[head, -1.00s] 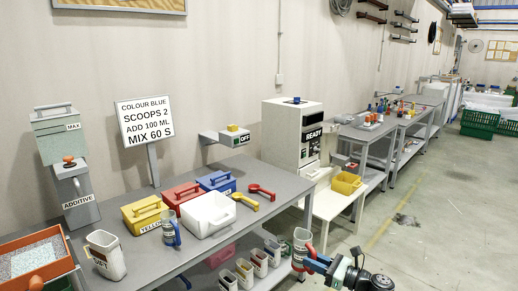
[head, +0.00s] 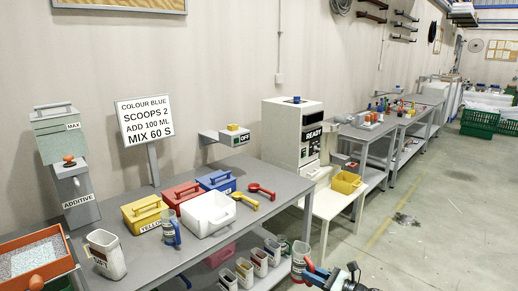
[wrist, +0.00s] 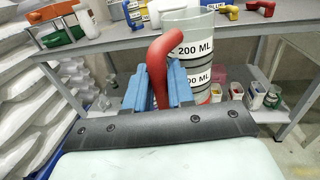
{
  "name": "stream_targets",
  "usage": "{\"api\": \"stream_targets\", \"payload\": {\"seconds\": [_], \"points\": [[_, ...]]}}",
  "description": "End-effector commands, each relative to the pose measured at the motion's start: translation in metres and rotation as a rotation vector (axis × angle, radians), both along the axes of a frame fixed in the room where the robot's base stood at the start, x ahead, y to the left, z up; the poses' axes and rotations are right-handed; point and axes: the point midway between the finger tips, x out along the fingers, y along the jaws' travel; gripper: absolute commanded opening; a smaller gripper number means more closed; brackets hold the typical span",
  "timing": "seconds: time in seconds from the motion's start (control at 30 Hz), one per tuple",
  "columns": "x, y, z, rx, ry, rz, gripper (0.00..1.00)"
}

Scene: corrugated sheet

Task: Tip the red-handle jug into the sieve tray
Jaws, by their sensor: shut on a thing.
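The red-handle jug (head: 299,262) is a clear measuring jug with white "200 ML" labels. It hangs in front of the grey table's right part, about upright. It also shows in the wrist view (wrist: 205,60), where its red handle (wrist: 157,68) lies between my blue fingers. My gripper (head: 308,274) is shut on this handle; it also shows in the wrist view (wrist: 158,88). An orange-rimmed tray (head: 66,251) with speckled grey granules is at the far left, apart from the jug; it seems to be the sieve tray. I cannot tell what is in the jug.
On the grey table (head: 170,258) stand a white tub (head: 208,214), a blue-handle jug (head: 171,228), a white tapered container (head: 106,254), yellow, red and blue lidded boxes, and scoops. A sign (head: 145,122) stands behind. Several small containers stand on the lower shelf.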

Motion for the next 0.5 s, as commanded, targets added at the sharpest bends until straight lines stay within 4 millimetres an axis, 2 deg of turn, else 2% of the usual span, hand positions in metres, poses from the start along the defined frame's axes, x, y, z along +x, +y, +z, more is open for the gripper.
{"api": "stream_targets", "payload": {"seconds": [0.17, 0.5], "points": [[0.0, 0.0, 0.006, 0.0, -0.002, 0.0, 0.0], [0.0, 0.0, 0.032, -0.001, -0.002, 0.0, 0.0]]}}
